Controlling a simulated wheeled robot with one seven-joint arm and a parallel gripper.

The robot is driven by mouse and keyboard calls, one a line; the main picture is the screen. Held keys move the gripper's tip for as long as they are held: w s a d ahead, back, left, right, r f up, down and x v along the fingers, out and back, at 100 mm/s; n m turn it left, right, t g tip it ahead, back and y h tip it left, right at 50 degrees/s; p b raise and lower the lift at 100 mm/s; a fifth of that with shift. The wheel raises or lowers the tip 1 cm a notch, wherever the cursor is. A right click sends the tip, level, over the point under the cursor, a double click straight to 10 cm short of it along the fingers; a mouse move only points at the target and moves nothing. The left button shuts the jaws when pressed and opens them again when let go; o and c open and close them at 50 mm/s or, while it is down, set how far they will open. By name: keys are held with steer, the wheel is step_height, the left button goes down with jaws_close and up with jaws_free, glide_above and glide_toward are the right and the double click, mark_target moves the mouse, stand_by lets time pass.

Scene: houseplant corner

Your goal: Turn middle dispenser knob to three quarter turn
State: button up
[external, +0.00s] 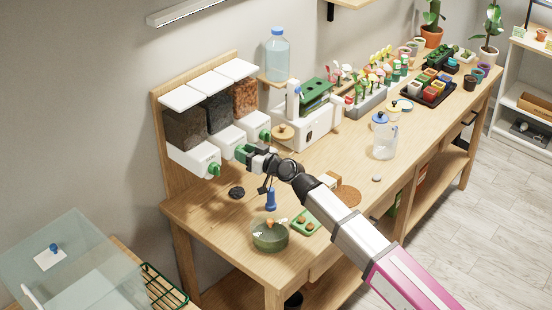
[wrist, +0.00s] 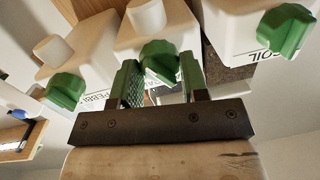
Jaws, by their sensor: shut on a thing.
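The middle dispenser (external: 222,110) hangs between two others on a wooden back panel and has a white lower housing. Its green lobed knob (wrist: 158,58) sits between my gripper's two fingers in the wrist view. My gripper (wrist: 158,72) is shut on this knob, with one green-padded finger on each side. In the external view my gripper (external: 248,156) reaches the front of the middle dispenser, and its fingers partly hide the knob. The left dispenser's knob (external: 213,169) and the right dispenser's knob (external: 265,135) are free.
Neighbouring green knobs flank my fingers closely in the wrist view, at left (wrist: 66,88) and right (wrist: 287,30). Below the arm stand a glass bowl (external: 270,236) and a blue-handled tool (external: 270,200). A white machine (external: 312,125) stands to the right.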

steer(key=m, duration=0.8)
steer(key=m+t, duration=0.1)
steer(key=m, duration=0.7)
steer(key=f+m+t, duration=0.1)
steer(key=m, duration=0.7)
steer(key=shift+m, duration=0.3)
steer(key=o, duration=0.9)
steer(key=shift+r, duration=0.1)
steer(key=shift+s+d, duration=0.1)
steer(key=v, duration=1)
steer(key=shift+s+d, duration=0.2)
steer(key=shift+s, duration=0.05)
